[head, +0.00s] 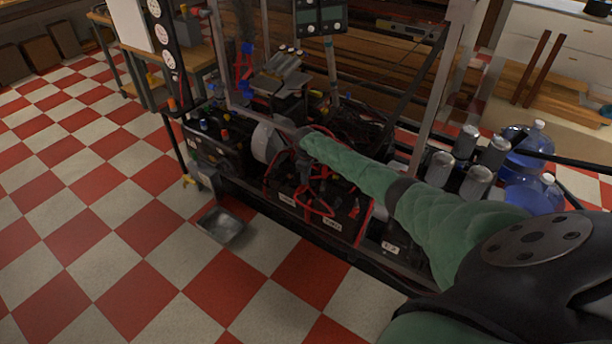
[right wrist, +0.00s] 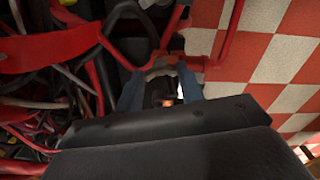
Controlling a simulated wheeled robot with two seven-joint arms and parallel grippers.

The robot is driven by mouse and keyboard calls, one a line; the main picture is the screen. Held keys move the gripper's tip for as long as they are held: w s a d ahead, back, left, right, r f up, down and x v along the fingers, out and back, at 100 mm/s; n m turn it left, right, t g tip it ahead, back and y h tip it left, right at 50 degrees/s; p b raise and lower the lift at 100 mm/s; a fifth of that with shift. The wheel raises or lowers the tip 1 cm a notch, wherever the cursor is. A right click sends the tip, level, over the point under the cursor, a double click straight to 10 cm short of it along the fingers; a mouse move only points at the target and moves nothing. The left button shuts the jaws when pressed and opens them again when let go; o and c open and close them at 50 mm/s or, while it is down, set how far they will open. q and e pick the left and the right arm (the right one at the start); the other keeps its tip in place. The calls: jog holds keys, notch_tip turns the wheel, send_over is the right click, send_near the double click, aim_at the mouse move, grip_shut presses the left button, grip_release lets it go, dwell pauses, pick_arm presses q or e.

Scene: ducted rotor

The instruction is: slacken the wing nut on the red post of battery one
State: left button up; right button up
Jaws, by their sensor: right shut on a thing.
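My right gripper (right wrist: 160,88) is shut on the wing nut (right wrist: 161,68), a small greyish piece between its two blue-grey fingers in the right wrist view. Red cable runs to both sides of it. The fingers hide most of the nut, and the post under it is hidden. In the head view my green-sleeved right arm reaches over the black batteries (head: 340,222) in the frame's lower bay; the fingertips are too dark to make out there. The batteries carry white labels too small to read, so I cannot tell which is battery one. My left gripper is not in view.
Red cables (head: 318,208) loop over the batteries, and dark wiring crowds the bay. Metal frame posts (head: 437,95) stand around it. A metal tray (head: 221,226) lies on the checkered floor. Grey canisters (head: 439,168) and blue bottles (head: 527,192) stand at right. The floor at left is clear.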

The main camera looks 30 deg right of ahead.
jog(key=shift+s+f, duration=0.15)
jog(key=shift+f, duration=0.05)
jog(key=o, duration=1)
jog(key=shift+r, duration=0.1)
jog(key=shift+r, duration=3.85)
